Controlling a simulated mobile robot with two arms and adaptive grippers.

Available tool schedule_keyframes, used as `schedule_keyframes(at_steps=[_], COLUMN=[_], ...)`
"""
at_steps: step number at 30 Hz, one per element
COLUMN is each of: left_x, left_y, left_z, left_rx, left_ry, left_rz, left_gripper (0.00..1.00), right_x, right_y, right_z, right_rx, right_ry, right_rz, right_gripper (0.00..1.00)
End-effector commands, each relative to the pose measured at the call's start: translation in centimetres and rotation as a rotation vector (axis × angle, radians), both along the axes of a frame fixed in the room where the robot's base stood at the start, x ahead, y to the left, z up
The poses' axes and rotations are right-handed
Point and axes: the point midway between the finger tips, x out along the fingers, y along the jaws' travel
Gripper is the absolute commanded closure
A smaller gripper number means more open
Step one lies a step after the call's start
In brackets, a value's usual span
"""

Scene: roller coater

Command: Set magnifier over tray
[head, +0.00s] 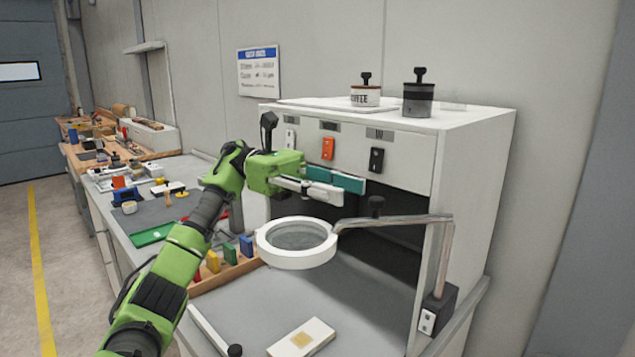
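The magnifier (263,245) is a round lens in a thick white ring. It hangs from a grey jointed arm (400,221) with a black knob, fixed to a post at the cabinet's right side. Below and in front of it, a flat white piece with a tan square (318,331) lies on the grey work surface; it looks like the tray. The lens is behind this piece in the picture. My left gripper (352,186) is above and behind the ring, apart from it, in front of the cabinet. Its fingers lie close together in this view, and any gap is unclear. My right gripper is out of view.
The white cabinet (470,165) has black and orange switches on its front and two jars on top. Coloured blocks (229,252) stand in a wooden rack left of the magnifier. A cluttered bench runs back left. The grey surface around the white piece is mostly clear.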

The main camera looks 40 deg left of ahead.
Motion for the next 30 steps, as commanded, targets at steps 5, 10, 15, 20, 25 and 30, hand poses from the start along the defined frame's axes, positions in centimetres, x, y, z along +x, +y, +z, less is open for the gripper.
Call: schedule_keyframes(at_steps=[5, 10, 15, 20, 25, 30], left_x=[-0.1, -0.1, -0.1, -0.2, -0.2, -0.2], left_y=[3.0, 4.5, 5.1, 5.2, 5.2, 5.2], left_z=[0.1, 0.0, 0.0, 0.0, 0.0, 1.6], left_rx=[-0.002, 0.0, 0.0, 0.001, 0.0, 0.0], left_ry=[-0.002, 0.0, -0.001, -0.001, -0.001, -0.001], left_rz=[0.002, 0.002, 0.0, -0.001, 0.0, 0.0], left_gripper=[0.68, 0.68, 0.68, 0.68, 0.84, 1.0], right_x=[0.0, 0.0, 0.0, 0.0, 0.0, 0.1], right_y=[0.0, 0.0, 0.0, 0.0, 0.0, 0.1], right_z=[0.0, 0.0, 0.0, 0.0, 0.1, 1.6], right_rx=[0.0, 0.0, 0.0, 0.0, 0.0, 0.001], right_ry=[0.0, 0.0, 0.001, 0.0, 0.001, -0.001], right_rz=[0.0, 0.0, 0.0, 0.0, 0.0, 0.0], right_gripper=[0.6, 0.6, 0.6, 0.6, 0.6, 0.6])
